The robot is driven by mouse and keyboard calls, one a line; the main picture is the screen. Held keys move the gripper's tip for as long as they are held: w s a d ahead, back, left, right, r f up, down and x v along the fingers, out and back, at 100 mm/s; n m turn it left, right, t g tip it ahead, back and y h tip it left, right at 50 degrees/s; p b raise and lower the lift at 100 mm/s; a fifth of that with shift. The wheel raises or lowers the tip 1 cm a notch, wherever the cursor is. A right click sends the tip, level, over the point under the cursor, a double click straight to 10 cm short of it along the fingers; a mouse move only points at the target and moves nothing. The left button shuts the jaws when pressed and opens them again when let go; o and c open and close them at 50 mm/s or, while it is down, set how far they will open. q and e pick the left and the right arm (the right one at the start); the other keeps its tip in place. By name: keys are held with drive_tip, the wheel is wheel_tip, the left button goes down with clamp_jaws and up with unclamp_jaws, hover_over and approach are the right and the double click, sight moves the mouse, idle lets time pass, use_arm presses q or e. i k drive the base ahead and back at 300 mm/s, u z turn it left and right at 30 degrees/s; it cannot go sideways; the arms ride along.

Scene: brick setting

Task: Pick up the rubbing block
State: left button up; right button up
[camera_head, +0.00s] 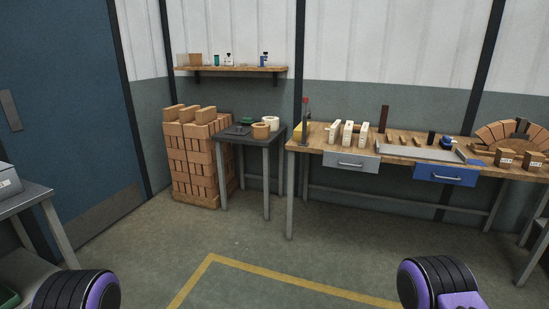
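I cannot tell for sure which thing is the rubbing block; the candidates are small and far off. On the wooden workbench (310,143) at the right stand a small dark upright block (431,137) and a small blue and dark item (446,141) beside it. A dark flat item (238,130) lies on the small dark table (224,138) left of the bench. Neither of my grippers shows; only black and purple parts of my arms appear at the bottom left and bottom right, well apart from the bench.
Brick stacks (194,160) stand left of the small table. White cartons (348,134) and a brick arch (512,132) are on the workbench. A wall shelf (231,69) holds bottles. A grey table (22,199) stands at the left. The floor (240,245) ahead is clear, with yellow tape.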

sight(356, 128)
drive_tip(key=z, duration=0.2)
drive_tip(key=i, duration=2.6)
drive_tip(key=z, duration=0.5)
drive_tip(key=i, duration=0.8)
drive_tip(key=z, duration=0.05)
